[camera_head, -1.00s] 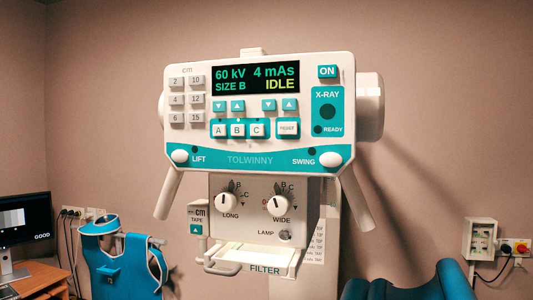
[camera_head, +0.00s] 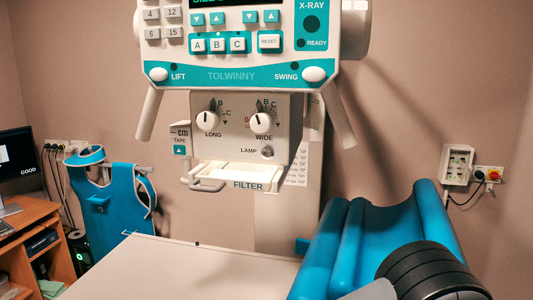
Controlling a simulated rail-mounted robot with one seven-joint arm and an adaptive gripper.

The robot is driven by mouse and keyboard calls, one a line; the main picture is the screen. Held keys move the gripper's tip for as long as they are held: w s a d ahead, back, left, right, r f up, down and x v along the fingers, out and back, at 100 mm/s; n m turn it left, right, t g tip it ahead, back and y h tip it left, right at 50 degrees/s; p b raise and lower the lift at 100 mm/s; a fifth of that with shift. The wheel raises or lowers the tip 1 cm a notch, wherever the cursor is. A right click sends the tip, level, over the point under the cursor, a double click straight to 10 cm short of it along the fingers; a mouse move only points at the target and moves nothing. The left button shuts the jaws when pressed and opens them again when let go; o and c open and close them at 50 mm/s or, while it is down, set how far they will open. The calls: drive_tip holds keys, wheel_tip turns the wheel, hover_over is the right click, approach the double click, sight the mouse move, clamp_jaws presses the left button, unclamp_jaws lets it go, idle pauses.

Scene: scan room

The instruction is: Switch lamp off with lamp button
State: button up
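The lamp button (camera_head: 267,152) is a small round metallic knob beside the word LAMP. It sits low on the front of the light grey collimator box (camera_head: 234,133), below the LONG dial (camera_head: 207,121) and the WIDE dial (camera_head: 258,121). Nothing covers the button, and nothing touches it. I cannot tell from this view whether the lamp is lit. My gripper is not in view. A dark ribbed part and a grey piece at the bottom right look like my arm, well below and right of the button.
The white control panel (camera_head: 240,68) hangs above the box, with slanted handles (camera_head: 340,120) on both sides. A filter tray (camera_head: 236,174) juts out below the box. A pale table top (camera_head: 185,268) lies beneath. Blue curved padding (camera_head: 340,240) stands at the right. The space before the button is clear.

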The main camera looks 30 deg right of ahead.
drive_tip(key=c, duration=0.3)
